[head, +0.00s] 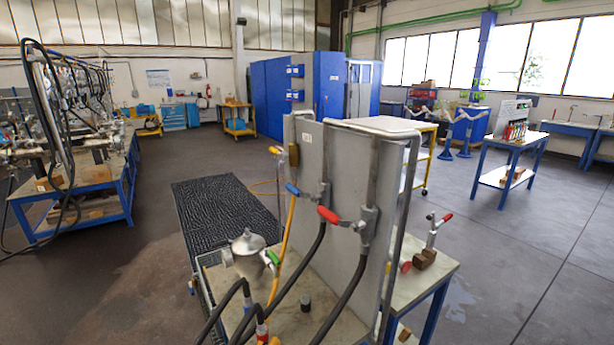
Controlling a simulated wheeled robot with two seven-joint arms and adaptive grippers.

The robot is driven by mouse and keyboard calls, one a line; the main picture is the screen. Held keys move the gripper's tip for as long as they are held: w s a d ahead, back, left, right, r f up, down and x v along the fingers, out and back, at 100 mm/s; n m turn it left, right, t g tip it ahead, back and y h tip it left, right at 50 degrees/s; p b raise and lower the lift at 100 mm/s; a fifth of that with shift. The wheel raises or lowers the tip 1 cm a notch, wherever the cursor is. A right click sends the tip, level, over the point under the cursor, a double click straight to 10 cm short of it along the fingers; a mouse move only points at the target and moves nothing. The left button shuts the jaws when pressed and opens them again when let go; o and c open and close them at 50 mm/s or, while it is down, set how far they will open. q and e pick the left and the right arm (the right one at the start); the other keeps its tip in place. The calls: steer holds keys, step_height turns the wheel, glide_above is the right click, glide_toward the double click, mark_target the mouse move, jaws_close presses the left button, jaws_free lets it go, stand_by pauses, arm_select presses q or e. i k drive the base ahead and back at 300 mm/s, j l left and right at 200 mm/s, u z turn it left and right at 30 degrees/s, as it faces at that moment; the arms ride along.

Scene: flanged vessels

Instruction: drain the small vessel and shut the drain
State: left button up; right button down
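A small grey metal vessel (247,262) with a domed lid stands upright on the near bench, left of an upright metal panel (345,190). A green handle (273,257) is at its right side. Whether the vessel holds liquid cannot be seen. Neither of my grippers shows.
A black grated mat (222,212) lies on the floor behind the bench. A red-handled clamp (435,228) and a brown block (425,258) are on the bench's right side. Blue-framed tables (508,150) stand at the right, with open floor between.

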mark_target(224, 242)
steer(key=j+z, duration=0.1)
steer(key=j, duration=0.45)
steer(key=i+j+z, duration=0.1)
steer(key=j, duration=0.3)
steer(key=i+j+z, duration=0.1)
steer(key=j, duration=0.25)
steer(key=i+j+z, duration=0.1)
steer(key=j, duration=0.3)
steer(key=i+j+z, duration=0.2)
steer(key=i+j, duration=0.2)
steer(key=j, duration=0.2)
